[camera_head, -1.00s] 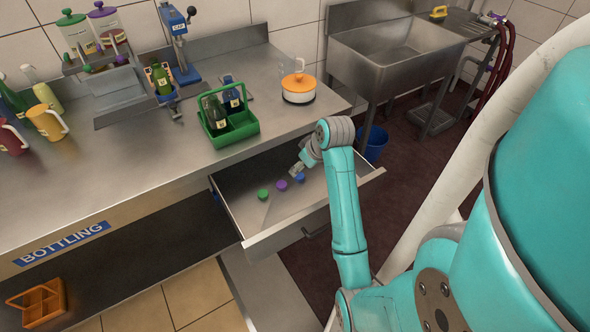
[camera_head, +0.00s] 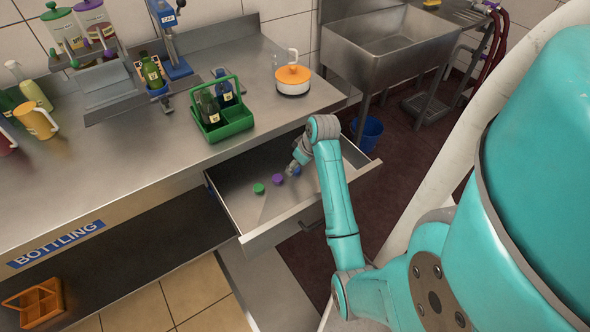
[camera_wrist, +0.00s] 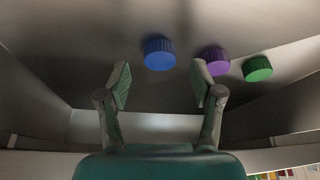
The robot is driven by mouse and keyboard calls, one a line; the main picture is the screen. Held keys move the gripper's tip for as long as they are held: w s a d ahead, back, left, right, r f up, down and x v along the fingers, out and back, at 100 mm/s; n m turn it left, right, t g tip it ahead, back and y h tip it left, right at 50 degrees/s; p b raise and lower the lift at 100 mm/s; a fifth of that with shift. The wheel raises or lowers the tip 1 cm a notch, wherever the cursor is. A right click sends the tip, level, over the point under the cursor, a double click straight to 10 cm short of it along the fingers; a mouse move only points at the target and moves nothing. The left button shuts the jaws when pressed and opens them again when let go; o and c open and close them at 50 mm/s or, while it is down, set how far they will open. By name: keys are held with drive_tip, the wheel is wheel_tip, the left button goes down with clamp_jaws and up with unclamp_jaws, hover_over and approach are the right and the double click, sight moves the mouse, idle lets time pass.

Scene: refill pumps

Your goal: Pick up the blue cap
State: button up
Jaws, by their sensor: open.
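The blue cap (camera_wrist: 159,53) lies on the drawer floor, just past and between the fingertips of my gripper (camera_wrist: 160,85) in the wrist view. My gripper is open and empty, with its two fingers apart. The purple cap (camera_wrist: 213,60) lies to the right, close behind the right fingertip. The green cap (camera_wrist: 257,68) lies farther right. In the head view the blue cap (camera_head: 296,171) is partly hidden by my gripper (camera_head: 293,167), with the purple cap (camera_head: 277,179) and green cap (camera_head: 259,188) to its left.
The caps are in an open drawer (camera_head: 240,207) with raised walls under the steel counter (camera_head: 130,160). On the counter stand a green bottle carrier (camera_head: 236,124) and an orange-lidded pot (camera_head: 293,80). A sink (camera_head: 385,45) is at the back right.

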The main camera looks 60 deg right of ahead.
drive_tip(key=shift+x, duration=1.05)
drive_tip(key=c, duration=0.8)
drive_tip(key=shift+r, duration=0.1)
